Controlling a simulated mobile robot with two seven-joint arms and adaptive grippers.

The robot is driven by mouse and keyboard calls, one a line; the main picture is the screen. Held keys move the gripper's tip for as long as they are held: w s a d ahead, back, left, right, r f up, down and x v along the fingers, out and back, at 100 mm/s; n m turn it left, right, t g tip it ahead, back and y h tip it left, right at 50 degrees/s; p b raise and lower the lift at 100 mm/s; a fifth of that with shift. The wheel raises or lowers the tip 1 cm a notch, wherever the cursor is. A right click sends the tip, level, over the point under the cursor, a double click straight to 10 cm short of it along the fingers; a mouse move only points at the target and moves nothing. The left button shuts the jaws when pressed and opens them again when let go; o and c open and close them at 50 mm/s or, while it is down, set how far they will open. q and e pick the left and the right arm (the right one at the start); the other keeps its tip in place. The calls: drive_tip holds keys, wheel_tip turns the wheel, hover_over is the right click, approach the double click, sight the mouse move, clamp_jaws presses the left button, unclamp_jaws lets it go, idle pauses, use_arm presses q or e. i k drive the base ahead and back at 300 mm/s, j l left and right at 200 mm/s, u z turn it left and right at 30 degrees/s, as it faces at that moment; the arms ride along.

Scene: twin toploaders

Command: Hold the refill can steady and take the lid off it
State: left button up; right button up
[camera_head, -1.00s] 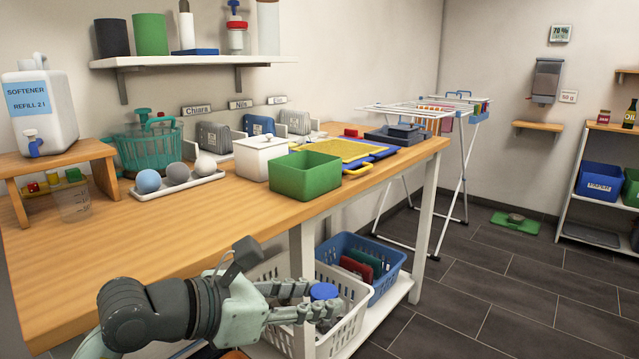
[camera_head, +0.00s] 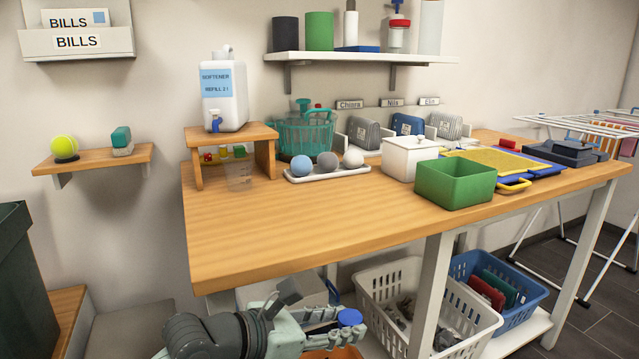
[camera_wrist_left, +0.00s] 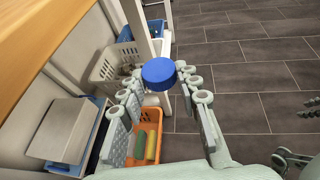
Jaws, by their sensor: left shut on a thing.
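My left gripper (camera_head: 335,322) is low in the head view, in front of the bench and below its top. It is shut on a round blue lid (camera_head: 349,317). In the left wrist view the blue lid (camera_wrist_left: 159,73) sits between the fingertips of my left gripper (camera_wrist_left: 160,80). I see no can body under the lid, and cannot tell whether one is hidden there. At the right edge of the wrist view, grey-green finger parts of what looks like my right gripper (camera_wrist_left: 295,158) show. Its jaw state is unclear.
The wooden bench (camera_head: 240,235) has a clear left front area. A softener container (camera_head: 224,95) stands on a riser at its back. Below are a white basket (camera_head: 470,318), a blue basket (camera_head: 530,290) and an orange basket (camera_wrist_left: 145,168). A dark bin (camera_head: 25,285) stands left.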

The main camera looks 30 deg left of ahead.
sight(224, 80)
drive_tip(key=l+u, duration=0.3)
drive_tip(key=i+l+u, duration=0.1)
drive_tip(key=u, duration=0.15)
drive_tip(key=l+u, duration=0.1)
drive_tip(key=u, duration=0.2)
drive_tip(key=l+u, duration=0.1)
drive_tip(key=u, duration=0.2)
